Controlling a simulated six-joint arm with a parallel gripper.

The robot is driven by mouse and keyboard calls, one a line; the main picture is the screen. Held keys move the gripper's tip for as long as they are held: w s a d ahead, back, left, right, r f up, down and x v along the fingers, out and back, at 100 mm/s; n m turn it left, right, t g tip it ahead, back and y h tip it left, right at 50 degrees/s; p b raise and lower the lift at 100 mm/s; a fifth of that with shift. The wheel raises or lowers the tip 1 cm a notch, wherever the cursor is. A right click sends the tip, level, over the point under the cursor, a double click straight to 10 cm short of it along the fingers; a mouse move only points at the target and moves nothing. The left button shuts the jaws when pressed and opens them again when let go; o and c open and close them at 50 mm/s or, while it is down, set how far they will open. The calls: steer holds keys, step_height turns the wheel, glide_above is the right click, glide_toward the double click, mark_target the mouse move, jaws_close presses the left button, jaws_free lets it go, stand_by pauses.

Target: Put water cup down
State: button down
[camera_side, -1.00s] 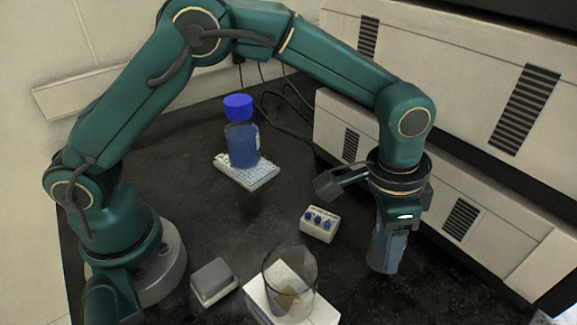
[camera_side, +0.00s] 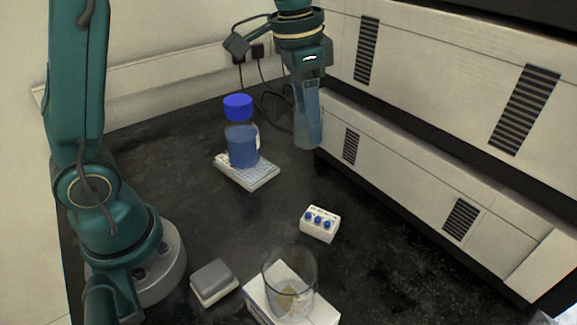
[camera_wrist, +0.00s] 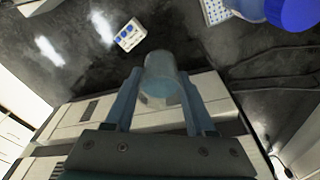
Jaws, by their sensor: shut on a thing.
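The water cup (camera_side: 308,133) is a clear, bluish cup at the top centre of the side view. It also shows in the wrist view (camera_wrist: 160,72), between the two fingers. My gripper (camera_side: 307,108) points down and is shut on the cup, with a finger on either side of it in the wrist view (camera_wrist: 162,98). The cup looks upright and held above the dark bench (camera_side: 180,220); its exact height cannot be told.
A blue-capped bottle (camera_side: 243,145) stands on a white rack (camera_side: 262,180) left of the cup. A small box with blue knobs (camera_side: 318,225), a glass beaker (camera_side: 290,270) on a white base and a grey-topped block (camera_side: 213,280) are nearer. White instruments (camera_side: 410,150) line the right.

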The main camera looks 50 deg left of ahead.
steer(key=s+a+n+g+y, duration=0.15)
steer(key=s+a+n, duration=0.8)
steer(key=n, duration=0.95)
steer(key=s+a+f+n, duration=0.2)
steer(key=a+f+n, duration=0.1)
steer(key=a+n, duration=0.2)
steer(key=s+a+f+n+g, duration=0.1)
steer(key=s+a+f+n, duration=0.1)
steer(key=a+n, duration=0.4)
steer(key=s+a+f+n, duration=0.2)
steer(key=a+f+n, duration=0.3)
steer(key=a+n, duration=0.1)
steer(key=shift+s+a+g, duration=0.15)
steer(key=shift+a+g, duration=0.2)
steer(key=shift+a, duration=0.25)
steer(key=shift+f, duration=2.15)
